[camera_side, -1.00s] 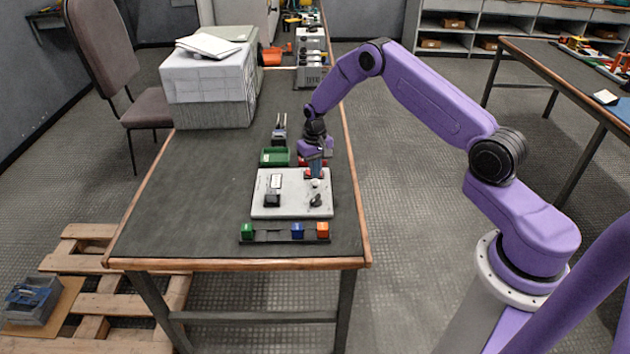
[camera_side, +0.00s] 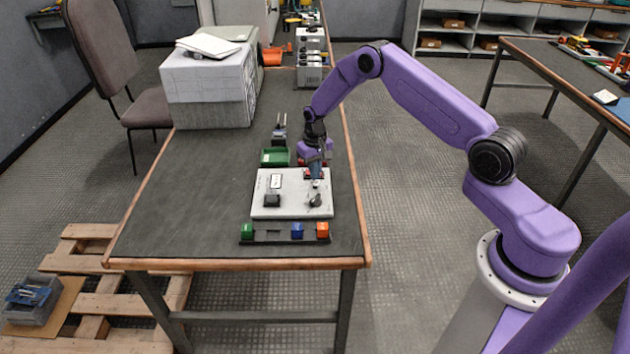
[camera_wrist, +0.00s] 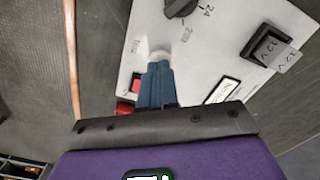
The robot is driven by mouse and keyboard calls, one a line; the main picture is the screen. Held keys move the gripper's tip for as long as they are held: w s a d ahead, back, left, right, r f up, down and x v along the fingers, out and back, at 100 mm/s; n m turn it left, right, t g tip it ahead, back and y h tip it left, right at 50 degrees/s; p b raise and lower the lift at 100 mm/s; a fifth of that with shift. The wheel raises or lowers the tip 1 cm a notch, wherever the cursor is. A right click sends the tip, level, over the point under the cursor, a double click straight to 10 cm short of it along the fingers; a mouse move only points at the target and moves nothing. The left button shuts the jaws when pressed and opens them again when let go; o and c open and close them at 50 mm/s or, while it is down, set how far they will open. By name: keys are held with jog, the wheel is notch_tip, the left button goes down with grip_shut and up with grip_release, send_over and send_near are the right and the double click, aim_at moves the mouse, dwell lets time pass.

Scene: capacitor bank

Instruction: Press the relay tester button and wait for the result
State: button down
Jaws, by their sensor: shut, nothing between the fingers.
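The relay tester is a pale grey panel (camera_side: 290,207) lying on the table. It carries a black knob (camera_wrist: 180,6), a black block (camera_wrist: 270,47) marked 12 V, a small label window (camera_wrist: 217,91) and a red patch (camera_wrist: 136,82). A small round whitish button (camera_wrist: 159,54) sits near one edge of the panel. My gripper (camera_side: 316,180) points down over the panel. In the wrist view its blue fingers (camera_wrist: 157,67) are together and empty, with their tips at the button, partly covering it. Whether the button is pressed in cannot be told.
A rack with green, blue and orange blocks (camera_side: 268,236) lies in front of the panel. A red object (camera_wrist: 123,108) lies beside the fingers. The table's left side is clear; a large box (camera_side: 208,100) stands at the back left.

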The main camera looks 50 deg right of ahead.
jog(key=shift+f, duration=1.1)
dwell(0.3)
jog(key=shift+r, duration=3.55)
